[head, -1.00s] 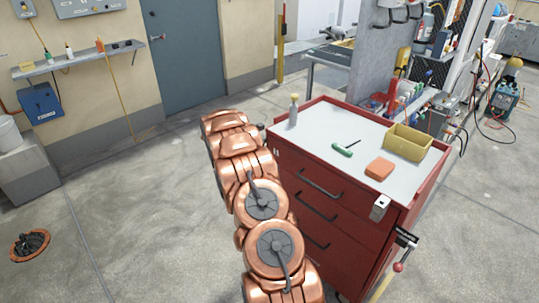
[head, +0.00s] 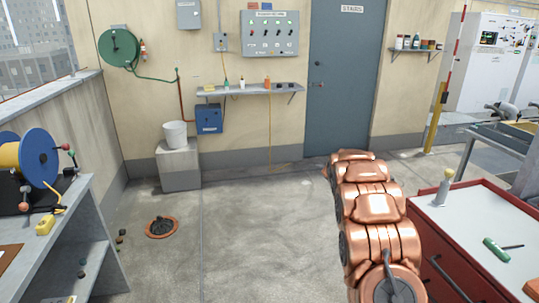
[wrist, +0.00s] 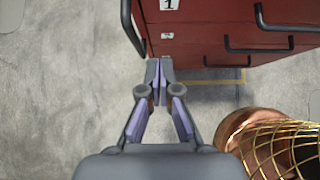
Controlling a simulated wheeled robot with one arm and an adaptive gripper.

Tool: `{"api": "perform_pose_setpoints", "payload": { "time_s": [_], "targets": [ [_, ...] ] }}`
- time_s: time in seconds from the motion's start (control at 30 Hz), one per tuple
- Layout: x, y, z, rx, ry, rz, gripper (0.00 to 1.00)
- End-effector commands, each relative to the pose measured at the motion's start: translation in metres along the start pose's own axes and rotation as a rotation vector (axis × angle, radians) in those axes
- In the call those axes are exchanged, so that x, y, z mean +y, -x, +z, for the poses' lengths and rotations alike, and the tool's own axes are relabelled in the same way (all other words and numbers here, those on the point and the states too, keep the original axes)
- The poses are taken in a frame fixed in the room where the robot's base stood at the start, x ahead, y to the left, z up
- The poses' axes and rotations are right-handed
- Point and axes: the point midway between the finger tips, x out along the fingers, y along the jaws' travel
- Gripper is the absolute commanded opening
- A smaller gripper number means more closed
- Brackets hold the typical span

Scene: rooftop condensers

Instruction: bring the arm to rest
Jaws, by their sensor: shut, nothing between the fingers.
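My copper arm shows in the head view at the lower right, folded beside the red tool cabinet (head: 445,262); my gripper is hidden there. In the wrist view my gripper (wrist: 159,66) is shut and empty, its fingertips together. It points at the concrete floor at the foot of the cabinet's drawer front (wrist: 215,32), which fills the top of that view. Whether the fingertips touch the cabinet I cannot tell.
At left is a bench (head: 75,225) with a cable reel (head: 38,158). The middle floor is open.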

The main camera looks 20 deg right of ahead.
Motion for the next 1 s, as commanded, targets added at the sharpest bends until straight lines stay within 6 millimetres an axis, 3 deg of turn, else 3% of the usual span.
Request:
{"api": "perform_pose_setpoints", "payload": {
  "time_s": [0.17, 0.27, 0.57, 1.0],
  "targets": [
    [-0.003, 0.008, 0.000, 0.007, -0.020, -0.002, 0.00],
    [-0.010, 0.026, -0.002, 0.024, -0.070, -0.006, 0.00],
    [-0.055, 0.107, -0.016, 0.112, -0.319, -0.043, 0.00],
    [-0.143, 0.213, -0.055, 0.257, -0.667, -0.142, 0.00]
  ]
}}
